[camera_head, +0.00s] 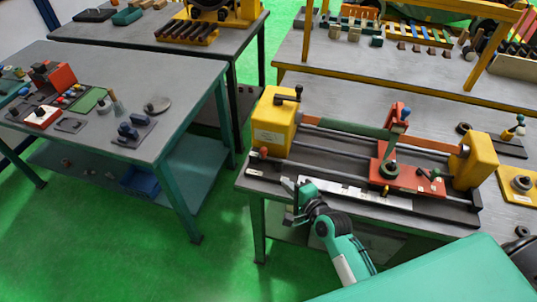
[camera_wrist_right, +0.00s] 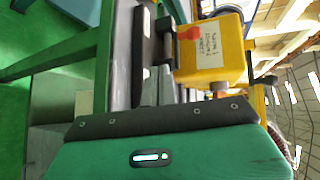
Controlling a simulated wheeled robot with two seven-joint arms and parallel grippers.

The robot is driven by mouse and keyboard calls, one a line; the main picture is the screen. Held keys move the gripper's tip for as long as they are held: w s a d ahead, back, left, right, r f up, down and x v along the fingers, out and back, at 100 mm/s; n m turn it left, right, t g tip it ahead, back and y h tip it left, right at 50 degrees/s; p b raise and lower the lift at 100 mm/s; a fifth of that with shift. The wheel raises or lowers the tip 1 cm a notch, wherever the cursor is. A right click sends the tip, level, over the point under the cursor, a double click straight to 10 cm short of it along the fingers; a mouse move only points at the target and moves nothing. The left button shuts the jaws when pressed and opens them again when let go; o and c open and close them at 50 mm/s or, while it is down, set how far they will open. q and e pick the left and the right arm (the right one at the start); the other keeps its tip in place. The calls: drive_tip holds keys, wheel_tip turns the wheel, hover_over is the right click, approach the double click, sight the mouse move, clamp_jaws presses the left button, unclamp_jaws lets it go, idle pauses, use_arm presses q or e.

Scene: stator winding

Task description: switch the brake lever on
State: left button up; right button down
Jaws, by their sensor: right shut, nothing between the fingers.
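The winding machine (camera_head: 340,165) stands on the right-hand bench, with a yellow headstock (camera_head: 272,125) at its left end. A black crank-like handle (camera_head: 287,97) is on top of the headstock. A small lever with an orange-red knob (camera_head: 263,152) is at the machine's front left corner. I cannot tell for sure which is the brake lever. My right gripper (camera_head: 292,190) is shut and empty at the machine's front edge, right of and below the orange knob, apart from it. The yellow headstock (camera_wrist_right: 205,50) also shows in the right wrist view. My left gripper is not in view.
A red carriage (camera_head: 410,178) with a tall red-and-blue-topped handle (camera_head: 400,118) sits on the rails. A yellow tailstock (camera_head: 473,160) closes the right end. Another grey bench (camera_head: 130,75) with tools stands left, across a clear green floor (camera_head: 130,225).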

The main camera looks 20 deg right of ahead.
sight(272, 159)
drive_tip(key=w+r+m, duration=0.1)
drive_tip(key=w+r+m+t, duration=0.1)
drive_tip(key=shift+d+r+m, duration=0.2)
drive_tip(key=shift+d+m, duration=0.1)
drive_tip(key=shift+d, duration=0.05)
drive_tip(key=shift+w+d+r+m+t, duration=0.15)
drive_tip(key=shift+w+r+m+t, duration=0.05)
drive_tip(key=shift+r+m+t, duration=0.25)
drive_tip(key=p+x, duration=0.2)
drive_tip(key=x, duration=0.8)
drive_tip(key=shift+d, duration=0.15)
drive_tip(key=shift+f+n+b, duration=0.15)
drive_tip(key=shift+n+b, duration=0.1)
drive_tip(key=shift+b, duration=0.1)
